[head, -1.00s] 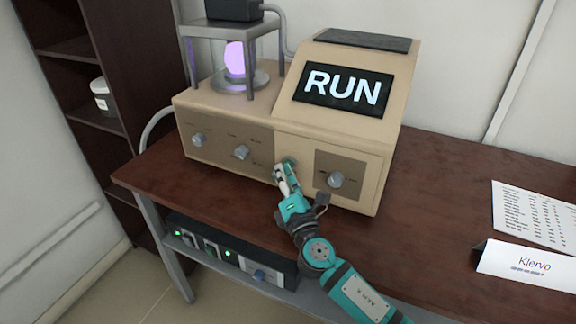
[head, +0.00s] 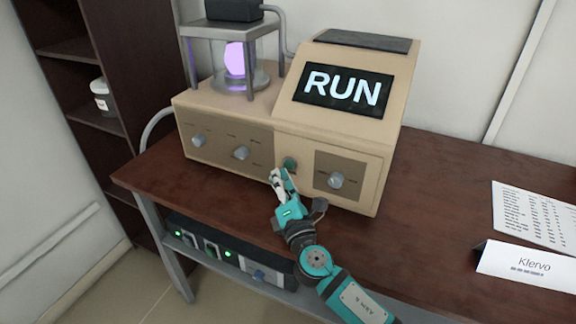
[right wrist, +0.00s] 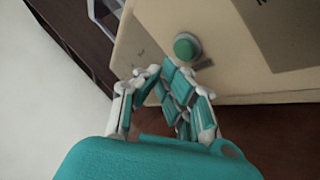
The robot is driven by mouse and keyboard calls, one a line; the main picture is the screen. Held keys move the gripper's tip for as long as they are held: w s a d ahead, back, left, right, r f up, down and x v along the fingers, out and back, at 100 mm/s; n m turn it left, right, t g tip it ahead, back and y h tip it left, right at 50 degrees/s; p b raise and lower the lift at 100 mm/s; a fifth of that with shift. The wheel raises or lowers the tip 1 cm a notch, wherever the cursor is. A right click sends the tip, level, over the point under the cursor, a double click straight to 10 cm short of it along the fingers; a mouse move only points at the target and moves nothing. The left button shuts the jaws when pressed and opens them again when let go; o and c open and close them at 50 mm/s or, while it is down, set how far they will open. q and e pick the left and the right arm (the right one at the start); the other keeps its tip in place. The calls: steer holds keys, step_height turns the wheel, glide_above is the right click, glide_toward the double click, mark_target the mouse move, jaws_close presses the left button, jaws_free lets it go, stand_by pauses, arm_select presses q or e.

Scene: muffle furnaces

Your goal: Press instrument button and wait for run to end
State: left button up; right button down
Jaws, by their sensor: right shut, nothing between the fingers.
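The beige instrument (head: 340,145) stands on the brown table. Its dark screen (head: 343,90) reads "RUN" in white letters. The round green button (head: 290,163) is on its front face, between the knobs. It also shows in the right wrist view (right wrist: 187,48). My right gripper (head: 278,174) is shut and empty, its fingertips just in front of and below the button. In the right wrist view the fingertips (right wrist: 160,72) are close below the button, with a small gap seeming to show. My left gripper is not in view.
A glowing purple lamp (head: 235,60) sits in a metal frame on the instrument's left part. Grey knobs (head: 336,180) flank the button. A power strip (head: 225,252) is under the table (head: 440,190).

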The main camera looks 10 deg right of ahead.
steer(key=s+a, duration=0.1)
steer(key=s, duration=0.1)
steer(key=s+a, duration=0.2)
stand_by(0.4)
stand_by(0.6)
